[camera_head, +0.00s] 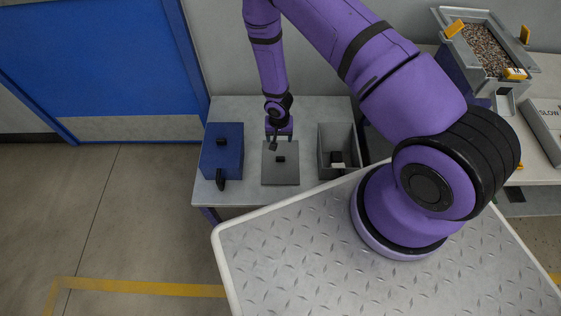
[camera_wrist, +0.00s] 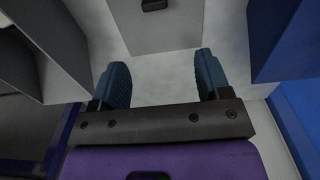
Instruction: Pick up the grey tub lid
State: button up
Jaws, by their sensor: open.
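The grey tub lid (camera_head: 281,174) is a flat grey square with a small black knob on top, on the light table between the blue box and an open grey tub. In the wrist view the lid (camera_wrist: 158,34) shows at the top centre, its black knob cut by the top edge. My gripper (camera_head: 279,141) is over the lid's far edge in the head view. In the wrist view its two dark blue fingers (camera_wrist: 163,72) are apart with nothing between them, short of the knob. I cannot tell how high they are.
A blue box (camera_head: 232,158) with a black knob on top stands left of the lid. The open grey tub (camera_head: 327,165), with small things inside, stands right. A bin of mixed bits (camera_head: 487,50) is at the far right. Bare table (camera_head: 240,197) shows in front.

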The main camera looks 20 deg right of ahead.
aim_at(281, 157)
jog(key=shift+s+f, duration=0.25)
jog(key=shift+f, duration=1.95)
jog(key=shift+s+f, duration=0.25)
jog(key=shift+f, duration=1.95)
jog(key=shift+s+f, duration=0.25)
jog(key=shift+f, duration=1.95)
jog(key=shift+c, duration=0.2)
jog(key=c, duration=1)
